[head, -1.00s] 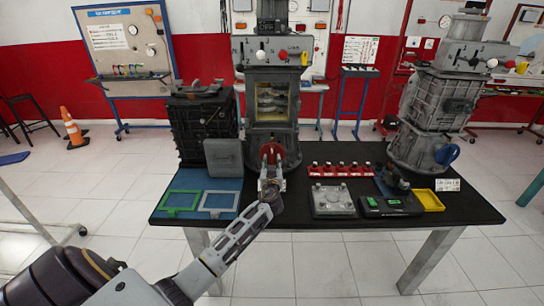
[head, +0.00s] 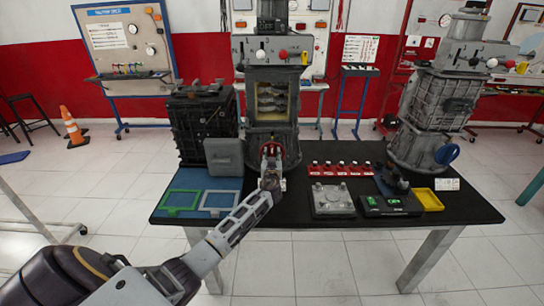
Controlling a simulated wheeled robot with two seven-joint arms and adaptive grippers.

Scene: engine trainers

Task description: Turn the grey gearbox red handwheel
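The grey gearbox (head: 273,84) stands upright at the back middle of the black table. Its red handwheel (head: 271,146) is low on its front face, and my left gripper covers part of it. My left gripper (head: 271,153) is in front of the handwheel, at or very near its rim. The fingers are small and overlap the wheel, so I cannot tell whether they are closed on it. My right gripper is not in view.
A second grey gearbox with a blue handwheel (head: 447,154) stands at the right. A black engine block (head: 202,125) and a grey box (head: 223,157) are left of the handwheel. A red rack (head: 340,170), a grey plate (head: 332,200) and a yellow tray (head: 428,200) lie to the right.

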